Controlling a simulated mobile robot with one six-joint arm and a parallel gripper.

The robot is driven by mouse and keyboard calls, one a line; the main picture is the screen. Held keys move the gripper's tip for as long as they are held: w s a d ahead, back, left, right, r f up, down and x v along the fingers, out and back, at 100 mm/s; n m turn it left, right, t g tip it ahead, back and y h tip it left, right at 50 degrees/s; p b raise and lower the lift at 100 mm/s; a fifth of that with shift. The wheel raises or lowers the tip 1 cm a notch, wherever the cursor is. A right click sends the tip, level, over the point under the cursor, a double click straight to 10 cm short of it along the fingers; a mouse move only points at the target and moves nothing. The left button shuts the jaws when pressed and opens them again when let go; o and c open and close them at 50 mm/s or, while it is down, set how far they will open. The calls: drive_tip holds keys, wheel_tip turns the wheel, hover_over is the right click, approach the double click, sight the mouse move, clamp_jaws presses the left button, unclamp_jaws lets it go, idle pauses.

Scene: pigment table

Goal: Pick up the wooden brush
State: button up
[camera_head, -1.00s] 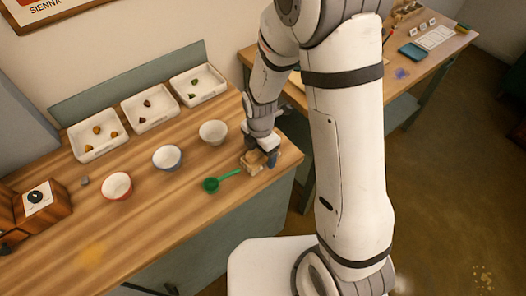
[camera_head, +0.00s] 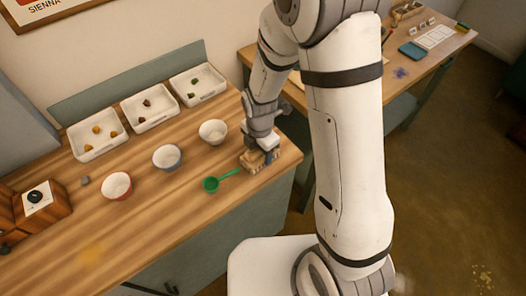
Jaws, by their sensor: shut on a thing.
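The wooden brush (camera_head: 250,167) is a small tan block low at the right end of the wooden table (camera_head: 60,225). My gripper (camera_head: 264,156) points down onto it and is shut on it. The fingers and my wrist hide part of the brush. I cannot tell whether the brush still touches the table top.
A green scoop (camera_head: 212,184) lies just left of the brush. A white bowl (camera_head: 213,132), a blue-rimmed bowl (camera_head: 167,158) and a red-rimmed bowl (camera_head: 117,186) stand further left. Three white trays (camera_head: 152,124) line the back. A wooden box with a dial (camera_head: 40,200) stands far left.

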wheel_tip(320, 180, up, 10)
drive_tip(key=shift+b, duration=0.6)
drive_tip(key=o, duration=0.4)
drive_tip(key=shift+c, duration=1.2)
